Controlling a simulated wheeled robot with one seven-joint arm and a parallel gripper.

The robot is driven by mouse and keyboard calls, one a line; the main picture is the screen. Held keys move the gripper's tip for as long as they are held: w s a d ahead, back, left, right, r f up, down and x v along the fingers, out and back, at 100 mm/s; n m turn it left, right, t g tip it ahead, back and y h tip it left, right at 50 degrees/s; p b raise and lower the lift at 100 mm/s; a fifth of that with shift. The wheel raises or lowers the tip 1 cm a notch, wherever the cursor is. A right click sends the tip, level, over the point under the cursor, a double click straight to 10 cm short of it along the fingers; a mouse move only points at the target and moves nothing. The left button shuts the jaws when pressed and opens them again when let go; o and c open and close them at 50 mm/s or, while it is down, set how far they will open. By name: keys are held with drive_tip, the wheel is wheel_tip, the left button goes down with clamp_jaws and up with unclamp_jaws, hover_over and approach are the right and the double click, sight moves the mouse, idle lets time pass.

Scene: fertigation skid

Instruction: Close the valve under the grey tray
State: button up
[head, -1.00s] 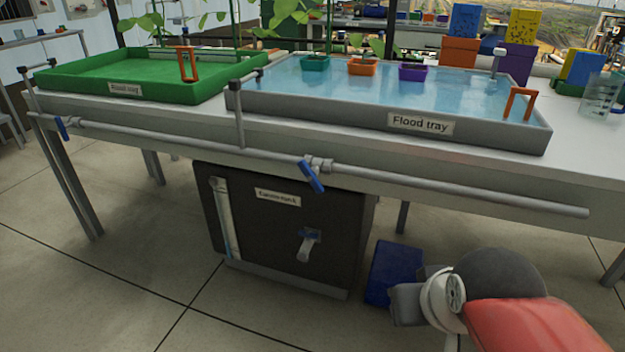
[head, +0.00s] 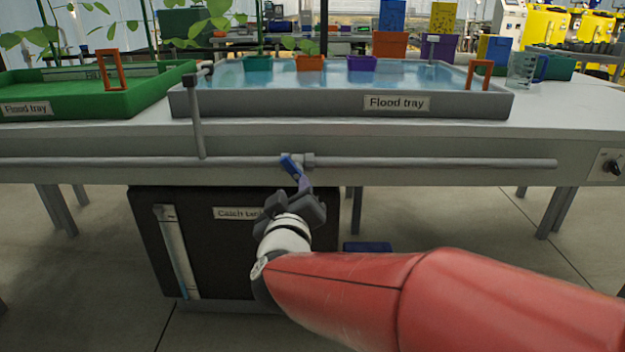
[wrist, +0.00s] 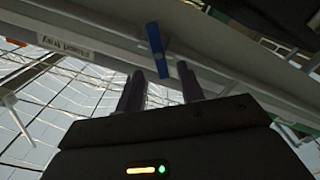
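The grey flood tray (head: 330,104), filled with water, stands on the bench. Below it, a valve with a blue handle (head: 290,166) sits on the grey pipe along the bench front. The handle slants down to the right, its lower part partly hidden by my gripper (head: 297,192), which is just below the valve. In the wrist view the blue handle (wrist: 154,44) hangs down from the pipe, its lower end between the two fingertips of my gripper (wrist: 160,75). The fingers are apart, with gaps beside the handle; I cannot tell whether either touches it.
A green flood tray (head: 150,88) is at the left. A dark catch tank (head: 150,255) stands under the bench, behind my arm. A blue object (head: 367,247) lies on the floor beside it. A panel with a black knob (head: 612,167) is at the right. The floor at right is open.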

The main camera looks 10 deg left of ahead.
sight(295, 175)
drive_tip(key=b+x, duration=0.1)
drive_tip(key=x, duration=0.6)
drive_tip(key=shift+w, duration=0.35)
drive_tip(key=shift+c, duration=0.5)
clamp_jaws()
